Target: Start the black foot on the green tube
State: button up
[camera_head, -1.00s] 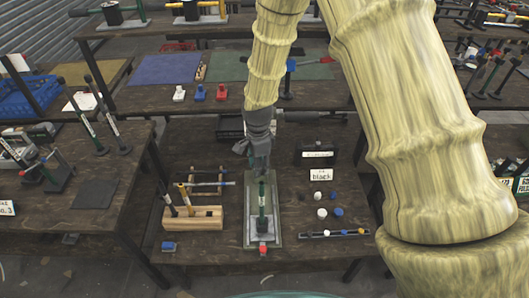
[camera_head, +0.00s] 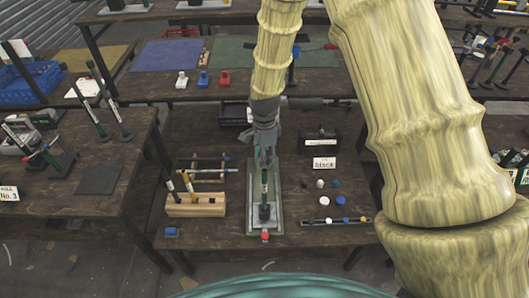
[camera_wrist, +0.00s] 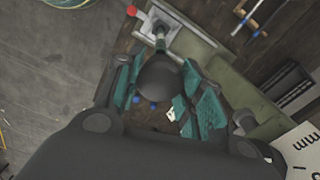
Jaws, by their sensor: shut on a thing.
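The green tube (camera_head: 264,187) stands upright in a grey fixture plate (camera_head: 279,222) on the middle table, with a dark collar at its lower end. My gripper (camera_head: 265,161) is right above the tube's top in the head view. In the wrist view my gripper (camera_wrist: 162,92) has its teal-padded fingers on both sides of a dark rounded piece, the black foot (camera_wrist: 160,74), and is shut on it. The tube's lower part (camera_wrist: 160,42) shows beyond the foot. The foot hides the tube's top, so I cannot tell whether they touch.
A red knob (camera_head: 265,236) is at the fixture's front end. A wooden block (camera_head: 195,205) with upright tools stands left. A "black" sign (camera_head: 324,163), loose white and blue caps (camera_head: 320,200) and a dark strip (camera_head: 337,221) with caps lie right.

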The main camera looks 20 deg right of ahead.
jog(key=shift+f+b, duration=0.8)
jog(key=shift+f, duration=1.15)
jog(key=shift+f, duration=1.1)
dwell(1.2)
jog(key=o, duration=0.9)
notch_tip(320, 180, up, 12)
dwell(0.7)
